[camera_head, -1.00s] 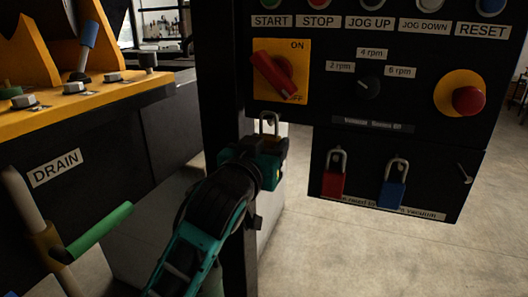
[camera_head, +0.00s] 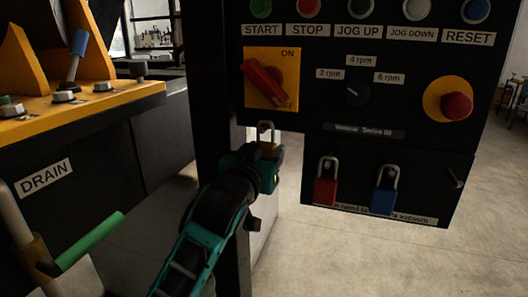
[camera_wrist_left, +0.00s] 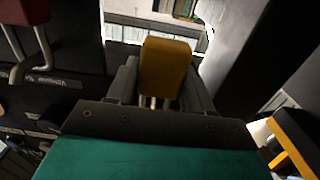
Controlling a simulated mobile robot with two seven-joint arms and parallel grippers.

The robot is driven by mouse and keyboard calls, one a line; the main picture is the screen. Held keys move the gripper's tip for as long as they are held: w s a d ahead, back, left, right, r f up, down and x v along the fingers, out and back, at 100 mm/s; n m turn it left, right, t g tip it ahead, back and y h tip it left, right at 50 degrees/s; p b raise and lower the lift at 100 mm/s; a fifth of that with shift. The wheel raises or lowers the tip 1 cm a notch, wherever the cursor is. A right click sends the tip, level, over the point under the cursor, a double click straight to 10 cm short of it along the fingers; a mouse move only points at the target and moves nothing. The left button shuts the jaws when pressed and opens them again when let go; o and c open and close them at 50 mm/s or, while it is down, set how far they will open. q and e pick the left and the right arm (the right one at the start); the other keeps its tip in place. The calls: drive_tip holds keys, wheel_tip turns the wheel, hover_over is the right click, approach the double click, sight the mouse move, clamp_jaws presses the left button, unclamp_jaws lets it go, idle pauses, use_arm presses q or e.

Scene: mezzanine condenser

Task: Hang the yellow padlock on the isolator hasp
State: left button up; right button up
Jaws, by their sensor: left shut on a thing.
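The yellow padlock (camera_head: 268,146) is upright in my left gripper (camera_head: 266,157), which is shut on its body. Its grey shackle points up at the lower edge of the black control panel, just below the yellow isolator plate (camera_head: 289,101) with its red rotary handle (camera_head: 265,82). The hasp cannot be made out clearly, and I cannot tell whether the shackle touches or passes through it. In the left wrist view the yellow padlock (camera_wrist_left: 165,66) sits between the two grey fingers (camera_wrist_left: 160,88). My right gripper is not in view.
A red padlock (camera_head: 325,190) and a blue padlock (camera_head: 384,201) hang on the lower panel to the right. A red emergency button (camera_head: 456,105) is further right. A dark post stands left of the panel, and a green handle (camera_head: 90,240) projects at lower left.

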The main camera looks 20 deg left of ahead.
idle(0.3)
use_arm(q)
drive_tip(key=o, duration=1.2)
drive_tip(key=s, duration=1.3)
wheel_tip(320, 180, down, 12)
drive_tip(key=m+g+h, duration=0.1)
drive_tip(key=g, duration=0.1)
drive_tip(key=s+f+g, duration=0.1)
drive_tip(key=s+f, duration=0.3)
drive_tip(key=f, duration=0.4)
drive_tip(key=s+a+f+g+p, duration=0.1)
drive_tip(key=s+f, duration=0.3)
drive_tip(key=f, duration=0.4)
drive_tip(key=s+f+m+g, duration=0.1)
drive_tip(key=s+f+g, duration=0.2)
drive_tip(key=s+f, duration=0.2)
wheel_tip(320, 180, down, 4)
drive_tip(key=shift+a+r, duration=0.2)
drive_tip(key=shift+a, duration=0.2)
